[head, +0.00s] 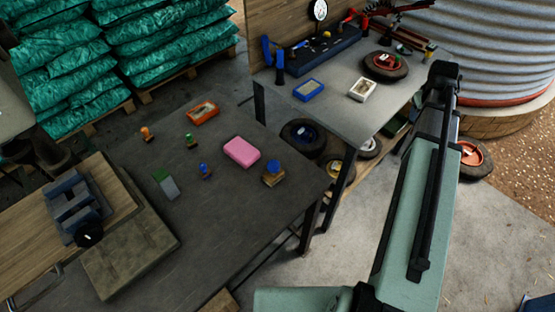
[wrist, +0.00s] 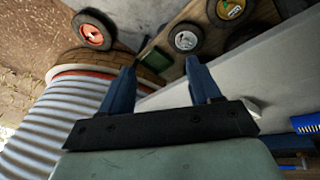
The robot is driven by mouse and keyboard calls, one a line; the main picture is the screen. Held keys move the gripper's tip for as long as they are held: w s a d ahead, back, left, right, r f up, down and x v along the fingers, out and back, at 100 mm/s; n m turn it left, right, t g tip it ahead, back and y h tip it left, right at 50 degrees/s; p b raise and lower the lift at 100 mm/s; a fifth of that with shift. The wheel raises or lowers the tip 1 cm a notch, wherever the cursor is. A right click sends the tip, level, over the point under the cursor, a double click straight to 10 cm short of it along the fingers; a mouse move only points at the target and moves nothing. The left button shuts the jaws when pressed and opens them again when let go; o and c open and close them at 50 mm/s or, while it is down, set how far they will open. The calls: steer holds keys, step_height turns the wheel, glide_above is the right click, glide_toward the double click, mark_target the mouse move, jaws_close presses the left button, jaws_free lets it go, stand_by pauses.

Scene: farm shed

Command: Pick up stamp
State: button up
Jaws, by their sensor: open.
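Several small knobbed pieces that look like stamps stand on the dark table (head: 240,210) in the head view. One has an orange handle (head: 146,134), one a green handle (head: 191,141) and one a small blue handle (head: 205,171). A larger one, a wooden block with a blue knob (head: 273,172), stands near the table's right edge. I cannot tell which one the task means. My gripper (wrist: 161,66) is open and empty in the wrist view, its two blue fingers apart. It is well away from these pieces, pointing towards tires and a corrugated tank. In the head view my arm reaches up at the right.
A pink block (head: 241,152), an orange tray (head: 204,112) and a grey-green block (head: 166,186) share the table. A blue vise (head: 80,205) stands at left. A grey bench (head: 335,115) with a blue box (head: 309,90) and a white box (head: 362,89) stands beyond, near a corrugated tank (head: 500,50).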

steer(key=w+a+n+y, duration=0.1)
steer(key=w+a+n, duration=0.2)
steer(key=a, duration=0.7)
steer(key=w+a+n, duration=0.2)
steer(key=a, duration=0.8)
steer(key=r+n+g+y, duration=0.1)
steer(key=n+g+y, duration=0.15)
steer(key=n, duration=1.25)
glide_above(202, 165)
steer(key=shift+m+g+h, duration=0.25)
steer(key=shift+m+h, duration=0.05)
steer(key=shift+h, duration=0.15)
steer(key=f, duration=0.8)
steer(key=shift+s+a, duration=0.25)
steer(key=shift+a, duration=0.05)
steer(key=shift+w+d+f, duration=0.1)
steer(key=shift+d+f, duration=0.1)
steer(key=shift+f, duration=1.15)
steer(key=shift+w+d+f, duration=0.1)
steer(key=shift+d+f, duration=0.05)
steer(key=shift+f, duration=1.2)
jaws_close()
